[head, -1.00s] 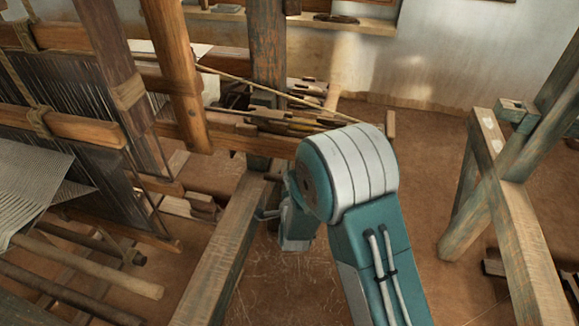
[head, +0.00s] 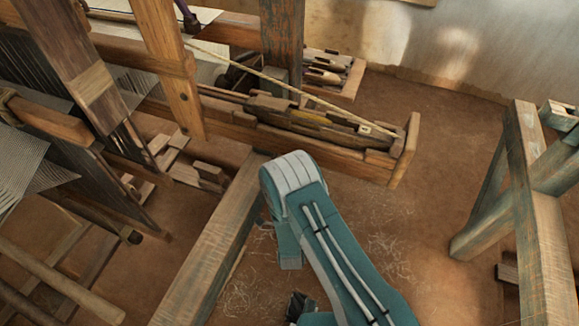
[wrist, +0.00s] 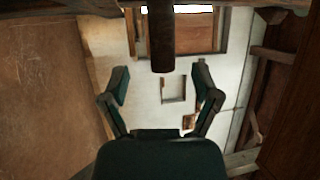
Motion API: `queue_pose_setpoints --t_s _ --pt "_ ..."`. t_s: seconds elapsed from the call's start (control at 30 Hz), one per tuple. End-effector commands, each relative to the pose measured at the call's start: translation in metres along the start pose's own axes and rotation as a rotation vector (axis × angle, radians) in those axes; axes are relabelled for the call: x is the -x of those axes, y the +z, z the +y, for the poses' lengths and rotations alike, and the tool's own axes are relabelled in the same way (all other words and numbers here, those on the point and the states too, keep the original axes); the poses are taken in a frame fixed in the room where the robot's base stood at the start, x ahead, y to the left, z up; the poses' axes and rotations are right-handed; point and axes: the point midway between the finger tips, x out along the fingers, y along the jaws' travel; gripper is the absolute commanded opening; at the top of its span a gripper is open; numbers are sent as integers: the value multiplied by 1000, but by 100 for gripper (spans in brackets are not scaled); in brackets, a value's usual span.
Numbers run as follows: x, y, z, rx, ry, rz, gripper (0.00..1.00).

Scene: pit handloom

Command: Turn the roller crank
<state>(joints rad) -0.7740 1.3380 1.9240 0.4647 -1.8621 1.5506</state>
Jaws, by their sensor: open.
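In the wrist view my gripper (wrist: 161,84) is open, with its two dark fingers spread apart and nothing between their pads. A dark brown rod with a blunt end (wrist: 161,42) comes down from the top edge, in line with the gap between the fingers. It looks like a crank handle, but I cannot tell for sure, nor how far it is from the fingertips. In the head view the teal and white arm hides most of the gripper's area, and I cannot make out the crank there.
The loom's threads and posts fill the left of the head view. A wooden shuttle box (head: 320,130) stands behind the arm. A floor beam (head: 215,240) runs left of it. A weathered wooden frame (head: 535,210) stands at right. Brown floor (head: 410,230) lies clear between.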

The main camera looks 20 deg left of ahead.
Motion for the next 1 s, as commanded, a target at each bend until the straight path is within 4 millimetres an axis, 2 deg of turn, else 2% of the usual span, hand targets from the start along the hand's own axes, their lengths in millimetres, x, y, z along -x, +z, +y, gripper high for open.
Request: queue_pose_setpoints --t_s 0.03,0.2,0.4,0.53,0.77,0.8,0.97,1.0 --pt "-11 -1 -1 -3 -4 4 80" --pt "-42 -2 -1 -2 -2 3 80" --pt "-69 -1 -1 -1 -1 1 80" --pt "-77 -1 0 1 1 1 80" --pt "-78 -1 0 2 1 1 80" --pt "-78 -1 0 1 1 1 75" --pt "-78 -1 0 1 1 1 4" --pt "-78 -1 0 1 1 1 0"
